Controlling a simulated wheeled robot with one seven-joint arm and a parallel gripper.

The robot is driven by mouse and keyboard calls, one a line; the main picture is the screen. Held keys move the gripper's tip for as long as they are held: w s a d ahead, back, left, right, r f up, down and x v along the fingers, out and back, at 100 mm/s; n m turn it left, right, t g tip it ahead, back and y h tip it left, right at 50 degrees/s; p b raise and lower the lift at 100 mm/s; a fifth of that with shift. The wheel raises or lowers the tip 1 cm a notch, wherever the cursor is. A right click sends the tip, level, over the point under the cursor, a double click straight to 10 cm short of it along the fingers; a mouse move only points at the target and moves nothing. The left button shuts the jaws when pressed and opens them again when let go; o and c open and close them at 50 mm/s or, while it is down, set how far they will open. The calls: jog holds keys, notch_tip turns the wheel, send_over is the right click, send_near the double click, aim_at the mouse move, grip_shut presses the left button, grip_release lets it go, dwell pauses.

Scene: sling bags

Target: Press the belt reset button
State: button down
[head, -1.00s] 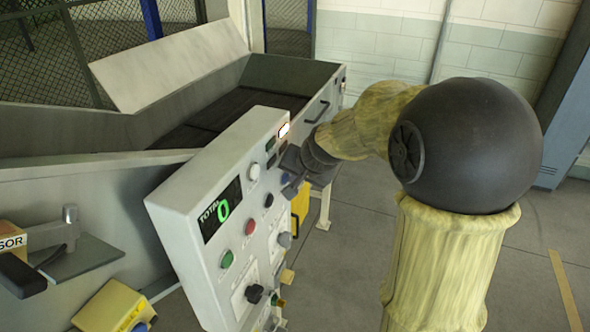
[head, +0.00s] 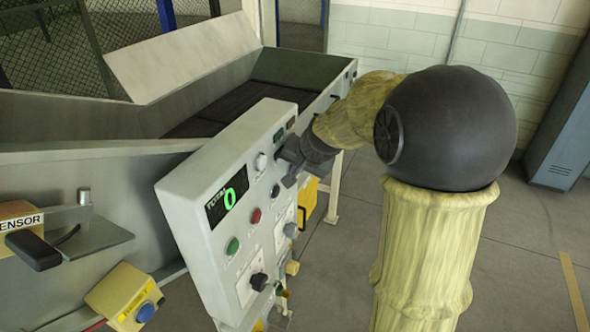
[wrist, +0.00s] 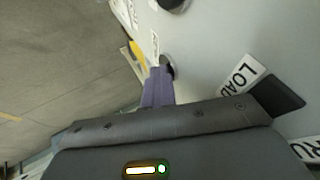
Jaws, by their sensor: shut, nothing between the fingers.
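The grey control panel (head: 205,185) stands at the centre of the head view, with a green "0" display and several buttons and knobs. Among them are a green button (head: 233,246), a red button (head: 256,216), a white button (head: 261,161) and a black button (head: 275,191). I cannot read which is labelled belt reset. My gripper (head: 287,181) is shut and empty at the panel's right side. In the wrist view its fingertips (wrist: 160,74) are at a dark round button (wrist: 168,70), partly hidden by them. I cannot tell whether they touch.
A metal belt trough (head: 245,100) lies behind the panel. A yellow box with a blue button (head: 145,312) and a sensor bracket (head: 75,235) are at left. Yellow parts (head: 308,200) hang at the panel's right. The floor (head: 345,255) to the right is open.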

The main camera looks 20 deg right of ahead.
jog(key=shift+w+a+r, duration=0.15)
jog(key=shift+a, duration=0.15)
jog(key=shift+d, duration=0.1)
jog(key=s+d+r+b, duration=0.4)
jog(key=s+r+b, duration=0.1)
jog(key=s+r, duration=0.2)
jog(key=shift+s+d+r+b, duration=0.2)
jog(key=shift+s+r+b, duration=0.15)
jog(key=shift+s, duration=0.45)
jog(key=shift+d, duration=0.1)
